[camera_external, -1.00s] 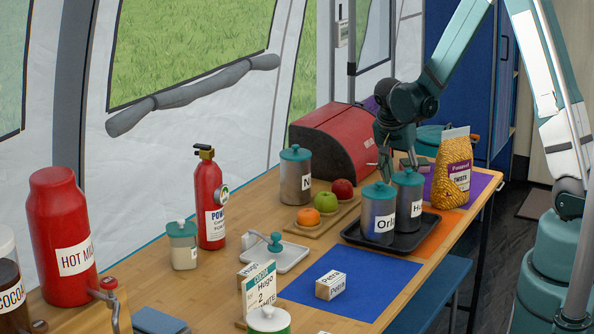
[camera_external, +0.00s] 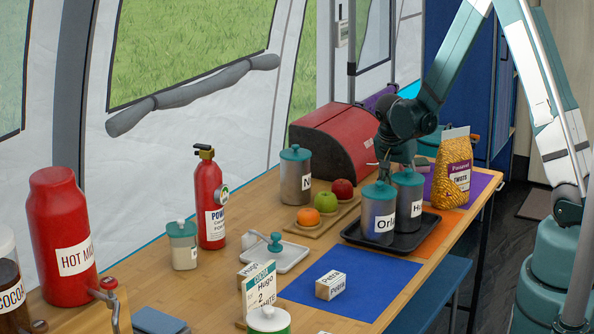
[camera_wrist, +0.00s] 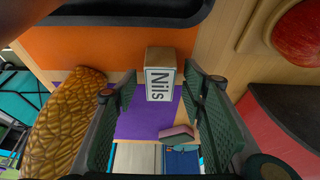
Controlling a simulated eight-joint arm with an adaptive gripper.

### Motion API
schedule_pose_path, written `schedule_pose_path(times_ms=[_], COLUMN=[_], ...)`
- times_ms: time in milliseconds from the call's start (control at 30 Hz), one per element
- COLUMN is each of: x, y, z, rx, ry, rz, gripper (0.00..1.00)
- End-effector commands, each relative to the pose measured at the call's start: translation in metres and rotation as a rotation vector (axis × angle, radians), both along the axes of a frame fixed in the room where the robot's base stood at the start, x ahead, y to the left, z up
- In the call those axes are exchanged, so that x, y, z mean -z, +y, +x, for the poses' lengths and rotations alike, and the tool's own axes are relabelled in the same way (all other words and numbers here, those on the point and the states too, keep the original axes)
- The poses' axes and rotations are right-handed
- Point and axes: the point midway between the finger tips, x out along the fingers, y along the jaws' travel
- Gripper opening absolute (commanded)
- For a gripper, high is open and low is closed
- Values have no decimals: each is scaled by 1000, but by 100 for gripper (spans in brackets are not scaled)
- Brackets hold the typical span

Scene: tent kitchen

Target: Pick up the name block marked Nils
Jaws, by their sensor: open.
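The name block marked Nils (camera_wrist: 160,80) shows in the wrist view as a small wooden block with a white label. It sits near the edge between the orange and purple mats. My gripper (camera_wrist: 158,92) is open, with one finger on each side of the block and gaps showing. In the external view my gripper (camera_external: 400,155) is low behind the lidded canisters. Its fingertips are mostly hidden there, and the Nils block is not visible.
Canisters labelled Orl (camera_external: 378,220) and H (camera_external: 408,195) stand on a black tray (camera_external: 352,236) in front of my gripper. A snack bag (camera_external: 453,175) stands to the right, and a red bread box (camera_external: 333,140) to the left. A Petra block (camera_external: 330,286) lies on the blue mat.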

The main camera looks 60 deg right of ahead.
Motion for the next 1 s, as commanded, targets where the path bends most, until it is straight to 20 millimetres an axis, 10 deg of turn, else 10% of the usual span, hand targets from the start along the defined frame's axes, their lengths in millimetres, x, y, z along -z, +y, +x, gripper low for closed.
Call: schedule_pose_path(times_ms=[400,633,1000], x=[0,0,-2], y=[0,0,0], z=[0,0,0], rx=[0,0,0], ry=[0,0,0], rz=[0,0,0], gripper=[41,12,11])
